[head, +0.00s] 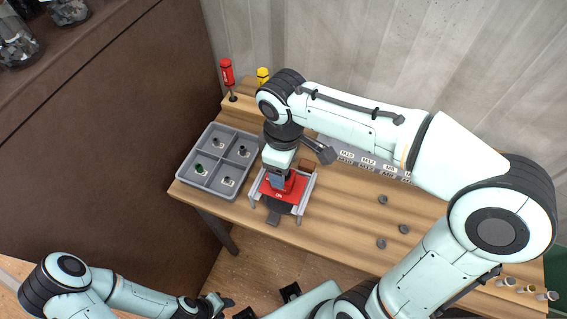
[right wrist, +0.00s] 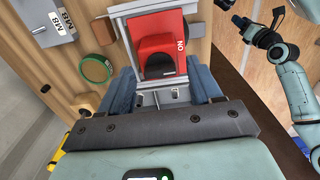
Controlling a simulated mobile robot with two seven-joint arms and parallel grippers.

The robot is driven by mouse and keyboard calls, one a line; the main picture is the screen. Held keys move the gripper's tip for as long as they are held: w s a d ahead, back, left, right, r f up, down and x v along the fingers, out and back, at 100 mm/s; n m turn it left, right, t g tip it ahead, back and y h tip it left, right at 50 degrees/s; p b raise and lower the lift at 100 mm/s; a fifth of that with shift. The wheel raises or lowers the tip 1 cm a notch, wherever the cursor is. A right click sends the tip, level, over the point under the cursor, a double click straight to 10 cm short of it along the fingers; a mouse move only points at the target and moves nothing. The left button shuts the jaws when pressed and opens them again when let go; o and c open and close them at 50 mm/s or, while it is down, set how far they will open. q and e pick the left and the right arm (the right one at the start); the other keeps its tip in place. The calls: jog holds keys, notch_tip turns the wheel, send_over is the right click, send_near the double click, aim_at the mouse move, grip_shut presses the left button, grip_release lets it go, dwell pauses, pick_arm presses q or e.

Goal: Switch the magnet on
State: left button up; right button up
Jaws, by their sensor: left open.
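The magnet is a red unit (head: 297,187) on a grey metal frame at the table's front edge. It bears an "ON" label. In the right wrist view its red raised block (right wrist: 153,46) has a dark rounded end. My right gripper (head: 278,181) is over it, pointing down. In the right wrist view my right gripper's blue-grey fingers (right wrist: 163,82) are spread on either side of the red unit, with a gap to the block. My left gripper (head: 222,303) is open and empty, low in front of the table, away from the magnet.
A grey compartment tray (head: 192,186) with small parts is left of the magnet. Red (head: 227,73) and yellow (head: 263,75) handled tools stand behind. Several grey round pieces (head: 383,199) lie to the right. A labelled grey holder (head: 345,152) is at the back, partly behind my right arm.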

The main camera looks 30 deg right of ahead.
jog(key=shift+r, duration=0.15)
pick_arm(q)
jog(key=w+r+p, duration=0.2)
jog(key=r, duration=0.1)
jog(key=shift+w+r, duration=0.2)
jog(key=shift+w, duration=0.2)
pick_arm(e)
notch_tip(320, 180, up, 13)
pick_arm(q)
jog(key=shift+s, duration=0.1)
